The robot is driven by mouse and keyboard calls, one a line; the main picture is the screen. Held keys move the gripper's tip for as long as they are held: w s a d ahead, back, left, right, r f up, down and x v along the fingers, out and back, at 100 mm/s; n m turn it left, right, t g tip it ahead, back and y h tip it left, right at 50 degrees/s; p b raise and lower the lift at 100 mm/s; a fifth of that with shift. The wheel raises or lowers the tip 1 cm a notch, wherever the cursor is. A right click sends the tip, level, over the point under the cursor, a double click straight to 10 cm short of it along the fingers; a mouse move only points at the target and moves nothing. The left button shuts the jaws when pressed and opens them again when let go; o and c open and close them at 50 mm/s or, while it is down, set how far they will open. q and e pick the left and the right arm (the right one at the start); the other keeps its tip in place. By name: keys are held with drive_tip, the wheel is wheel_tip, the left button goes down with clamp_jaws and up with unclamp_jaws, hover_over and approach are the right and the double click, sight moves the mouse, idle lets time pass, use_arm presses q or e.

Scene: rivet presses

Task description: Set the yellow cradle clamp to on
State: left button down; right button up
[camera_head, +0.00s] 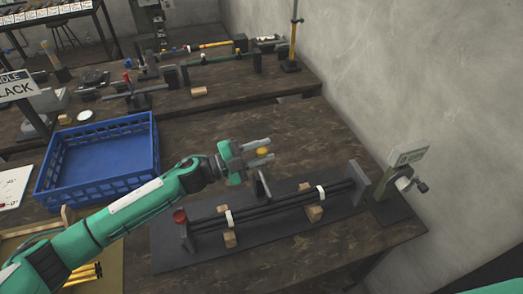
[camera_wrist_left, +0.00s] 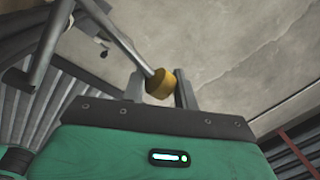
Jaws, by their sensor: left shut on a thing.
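The yellow cradle clamp shows as a yellow knob (camera_head: 263,152) at the cradle, with a dark grey post (camera_head: 263,186) below it. My left gripper (camera_head: 262,153) is shut on this knob, with one finger on either side. In the left wrist view, the knob (camera_wrist_left: 160,83) sits on the end of a slanting grey rod (camera_wrist_left: 134,53), between the fingertips. The cradle (camera_head: 270,209) holds long dark rods between two end plates on a dark mat. My right gripper is out of view.
A blue crate (camera_head: 98,190) stands left of my left arm. A small grey device with a tilted panel (camera_head: 408,158) stands by the wall at the right. Wooden blocks (camera_head: 314,213) sit under the rods. Another bench (camera_head: 210,104) with similar fixtures is behind.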

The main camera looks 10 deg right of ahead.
use_arm(q)
drive_tip(key=shift+a+f, duration=0.1)
drive_tip(key=c, duration=1.1)
unclamp_jaws()
